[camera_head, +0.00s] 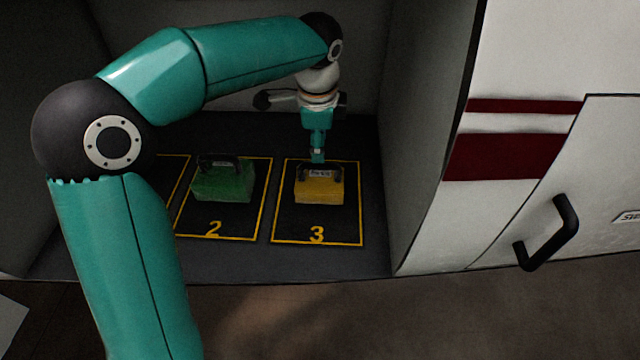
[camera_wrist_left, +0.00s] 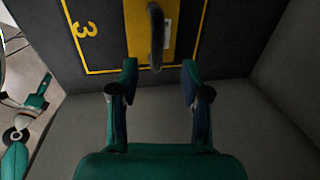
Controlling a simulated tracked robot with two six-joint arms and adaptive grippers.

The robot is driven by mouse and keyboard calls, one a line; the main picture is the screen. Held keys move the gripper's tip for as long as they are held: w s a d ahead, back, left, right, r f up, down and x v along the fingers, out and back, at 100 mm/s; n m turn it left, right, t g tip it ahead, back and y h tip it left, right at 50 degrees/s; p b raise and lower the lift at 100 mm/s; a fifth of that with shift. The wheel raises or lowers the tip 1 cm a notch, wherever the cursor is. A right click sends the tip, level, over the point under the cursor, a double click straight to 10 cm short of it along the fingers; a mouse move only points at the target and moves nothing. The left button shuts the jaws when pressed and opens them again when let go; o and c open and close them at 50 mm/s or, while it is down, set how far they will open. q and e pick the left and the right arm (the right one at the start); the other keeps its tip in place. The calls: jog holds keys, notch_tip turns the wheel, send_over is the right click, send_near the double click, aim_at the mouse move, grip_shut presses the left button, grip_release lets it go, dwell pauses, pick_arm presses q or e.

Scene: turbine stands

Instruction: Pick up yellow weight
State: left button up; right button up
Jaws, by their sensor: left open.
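The yellow weight (camera_head: 320,191) is a block with a dark handle on top, sitting inside the yellow outlined square marked 3. In the left wrist view the yellow weight (camera_wrist_left: 140,28) is at the top, and its dark handle (camera_wrist_left: 156,36) lies between the lines of the two fingers, just beyond the tips. My left gripper (camera_head: 318,158) points down directly above the weight. In the left wrist view my left gripper (camera_wrist_left: 160,75) has its fingers apart with nothing between them. In the head view the fingertips are small and partly blend with the handle. My right gripper is not seen.
A green weight (camera_head: 222,182) with a dark handle sits in square 2, left of the yellow one. The weights stand in a grey recess with walls behind and at the right. A white cabinet (camera_head: 540,120) with a black door handle (camera_head: 548,234) stands at the right.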

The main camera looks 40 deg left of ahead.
aim_at(320, 166)
pick_arm(q)
jog(key=f, duration=0.5)
jog(key=w+f, duration=0.1)
jog(key=f, duration=0.2)
jog(key=shift+a+f+p, duration=0.1)
jog(key=shift+a+p, duration=0.2)
jog(key=shift+p, duration=0.1)
grip_shut()
